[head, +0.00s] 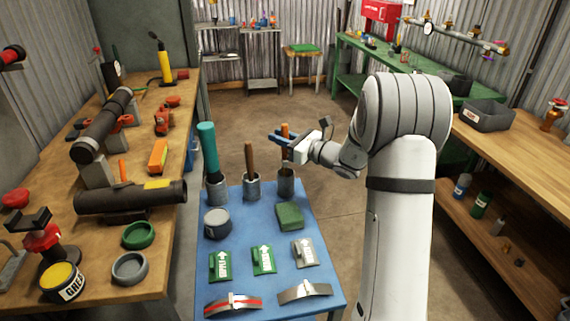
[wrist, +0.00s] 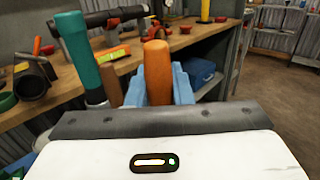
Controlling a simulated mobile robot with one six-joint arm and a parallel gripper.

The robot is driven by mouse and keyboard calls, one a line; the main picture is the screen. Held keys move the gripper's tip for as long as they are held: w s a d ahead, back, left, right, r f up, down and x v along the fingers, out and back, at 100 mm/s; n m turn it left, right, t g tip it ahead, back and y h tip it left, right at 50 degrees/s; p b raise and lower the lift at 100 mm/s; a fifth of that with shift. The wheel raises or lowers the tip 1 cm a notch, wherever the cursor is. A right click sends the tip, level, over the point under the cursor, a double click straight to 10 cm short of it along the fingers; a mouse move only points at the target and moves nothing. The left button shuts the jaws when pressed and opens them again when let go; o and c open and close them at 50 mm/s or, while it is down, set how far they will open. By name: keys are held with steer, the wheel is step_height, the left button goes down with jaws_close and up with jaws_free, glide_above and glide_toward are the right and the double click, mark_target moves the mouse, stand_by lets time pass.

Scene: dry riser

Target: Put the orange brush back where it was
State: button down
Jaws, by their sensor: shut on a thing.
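My gripper (head: 282,137), with blue fingers, is shut on the upright handle of the orange brush (head: 285,128). In the wrist view the orange handle (wrist: 157,72) stands between the two blue fingers. The lower part of the brush lines up with the right-hand grey cup (head: 286,187) at the back of the blue table. Its lower end appears to be inside the cup; whether it touches the bottom I cannot tell. A brown-handled brush (head: 249,160) stands in the middle cup (head: 252,188), and a teal-handled one (head: 207,148) in the left cup (head: 217,193).
The blue table (head: 232,286) also bears a grey round tin (head: 217,222), a green block (head: 289,215), several arrow tags and curved bands. A cluttered wooden bench (head: 185,130) stands close on the left. The floor behind the table is clear.

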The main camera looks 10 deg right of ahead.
steer(key=shift+d+f, duration=0.15)
steer(key=shift+f, duration=2.85)
steer(key=shift+f, duration=0.15)
steer(key=c, duration=1.3)
jaws_free()
